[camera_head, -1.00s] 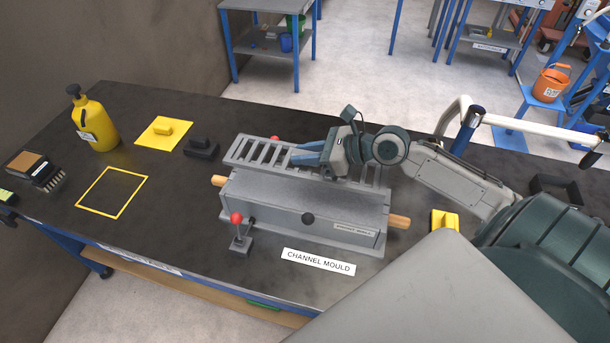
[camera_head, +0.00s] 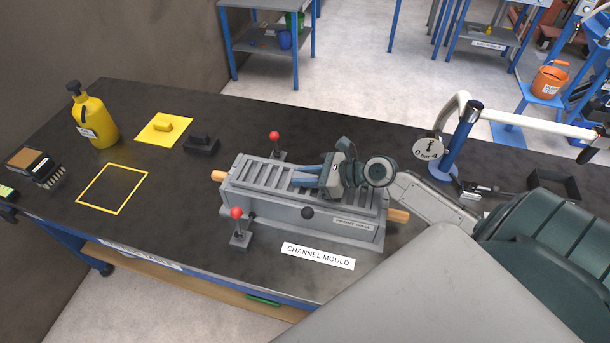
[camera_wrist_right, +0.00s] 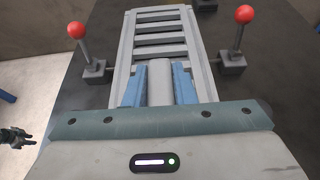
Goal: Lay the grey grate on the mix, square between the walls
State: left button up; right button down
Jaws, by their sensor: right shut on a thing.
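The grey grate (camera_head: 268,172) with its cross slots is down inside the grey channel mould (camera_head: 270,203), between the two long walls. Its long sides look about parallel to the walls. My right gripper (camera_head: 308,177) is shut on the grate's raised middle grip (camera_wrist_right: 159,82), its blue fingers on either side. In the right wrist view the slotted far half of the grate (camera_wrist_right: 163,38) runs straight ahead. The mix under it is hidden, so contact with it cannot be told. A dark gripper, seemingly my left one (camera_wrist_right: 15,137), shows small at the wrist view's left edge.
Red-knobbed levers stand at the mould's front (camera_head: 237,213) and back (camera_head: 274,136). Wooden handles (camera_head: 398,215) stick out at its ends. The yellow outlined square (camera_head: 112,188) is empty.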

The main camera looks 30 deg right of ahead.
jog(key=c, duration=1.2)
grip_release()
jog(key=shift+f, duration=0.1)
